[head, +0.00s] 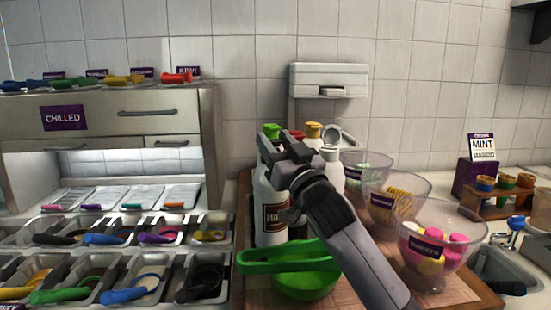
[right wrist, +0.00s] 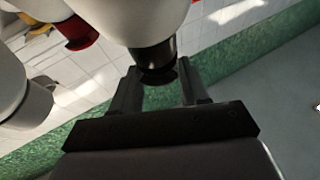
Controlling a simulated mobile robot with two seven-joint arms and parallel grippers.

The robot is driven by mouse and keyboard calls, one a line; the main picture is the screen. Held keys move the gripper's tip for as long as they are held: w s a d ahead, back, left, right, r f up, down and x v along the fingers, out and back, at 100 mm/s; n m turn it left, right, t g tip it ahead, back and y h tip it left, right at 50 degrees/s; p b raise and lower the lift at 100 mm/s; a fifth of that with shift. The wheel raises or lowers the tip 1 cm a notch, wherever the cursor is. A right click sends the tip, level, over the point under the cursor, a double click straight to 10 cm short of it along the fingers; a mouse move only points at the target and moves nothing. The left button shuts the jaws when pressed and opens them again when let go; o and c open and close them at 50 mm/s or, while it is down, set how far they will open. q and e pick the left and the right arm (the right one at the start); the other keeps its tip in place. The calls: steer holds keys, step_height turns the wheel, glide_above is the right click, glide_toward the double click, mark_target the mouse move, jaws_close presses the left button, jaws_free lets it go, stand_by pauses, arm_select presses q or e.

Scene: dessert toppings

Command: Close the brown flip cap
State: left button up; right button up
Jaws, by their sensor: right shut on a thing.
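My right gripper (head: 275,150) is at the top of the front white bottle (head: 271,212), which has a brown label. In the right wrist view the dark brown cap (right wrist: 155,60) sits between the two fingers of my right gripper (right wrist: 160,85), which is shut on it. The white bottle (right wrist: 140,15) stretches away behind the cap. My gripper hides the cap in the head view, and I cannot tell whether its lid is closed. My left gripper is not in view.
Bottles with green (head: 271,131), red and yellow caps (head: 313,130) stand close behind; one beside them has a raised white lid (head: 331,136). Glass topping bowls (head: 459,262) stand to the right, topping trays (head: 75,262) to the left.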

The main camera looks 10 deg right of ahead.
steer(key=shift+f+t+b, duration=0.35)
steer(key=shift+t+b, duration=0.05)
steer(key=shift+b, duration=0.35)
steer(key=shift+s+r, duration=0.1)
steer(key=o, duration=1.1)
steer(key=shift+s+d+f, duration=0.25)
steer(key=shift+s+f, duration=0.1)
steer(key=shift+s, duration=0.1)
steer(key=s+d, duration=0.1)
steer(key=s, duration=0.3)
steer(key=s+d, duration=0.2)
steer(key=s, duration=0.2)
steer(key=s+d, duration=0.2)
steer(key=s, duration=0.2)
steer(key=shift+s+d+f+b, duration=0.1)
steer(key=shift+s+f+b, duration=0.2)
steer(key=shift+s+f, duration=0.05)
